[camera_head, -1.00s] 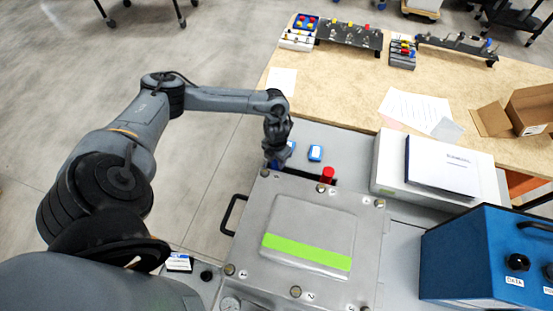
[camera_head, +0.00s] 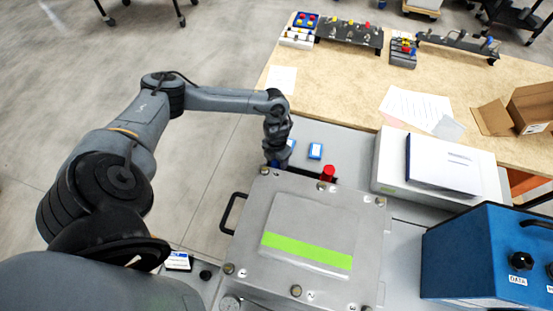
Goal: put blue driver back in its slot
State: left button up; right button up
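My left gripper (camera_head: 277,154) points down at the back left corner of the grey metal analyser box (camera_head: 250,215). A small patch of blue (camera_head: 273,163) shows right under its fingers, at the left end of a dark rack strip behind the box. It looks like the top of the blue driver, mostly hidden by the gripper. The fingers are too small and dark to tell whether they are shut on it. A red driver (camera_head: 327,173) stands upright at the right end of that strip. My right gripper is out of view.
A small blue-and-white box (camera_head: 315,151) lies behind the strip, and another blue piece is partly hidden by my gripper. A white case with a document (camera_head: 442,165) and a blue instrument (camera_head: 480,255) stand to the right. The bench (camera_head: 340,95) behind holds racks, papers and a carton.

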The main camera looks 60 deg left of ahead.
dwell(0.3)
pick_arm(q)
jog(key=o, duration=0.6)
jog(key=shift+c, duration=0.2)
jog(key=shift+r, duration=0.15)
notch_tip(320, 180, up, 10)
jog(key=shift+r, duration=0.25)
dwell(0.4)
